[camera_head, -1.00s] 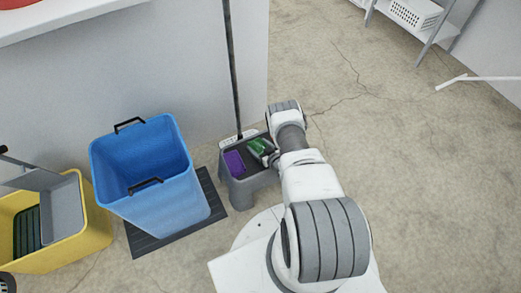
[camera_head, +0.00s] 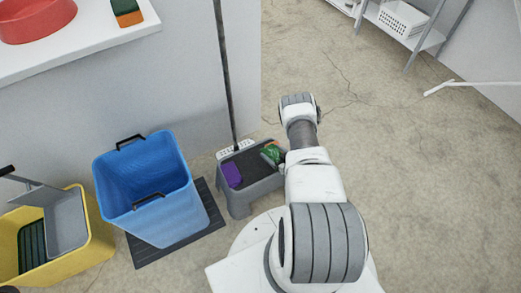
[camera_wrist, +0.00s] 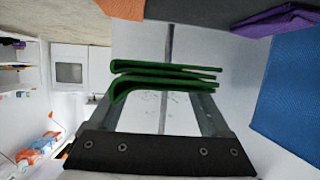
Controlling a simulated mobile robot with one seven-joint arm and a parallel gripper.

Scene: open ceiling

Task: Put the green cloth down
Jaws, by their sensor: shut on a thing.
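The green cloth (camera_wrist: 165,78) is folded in layers and held between the fingers of my gripper (camera_wrist: 167,92) in the wrist view. My gripper there is mostly hidden behind my arm.
A blue bin (camera_head: 165,205) and a yellow bucket (camera_head: 75,260) stand left.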

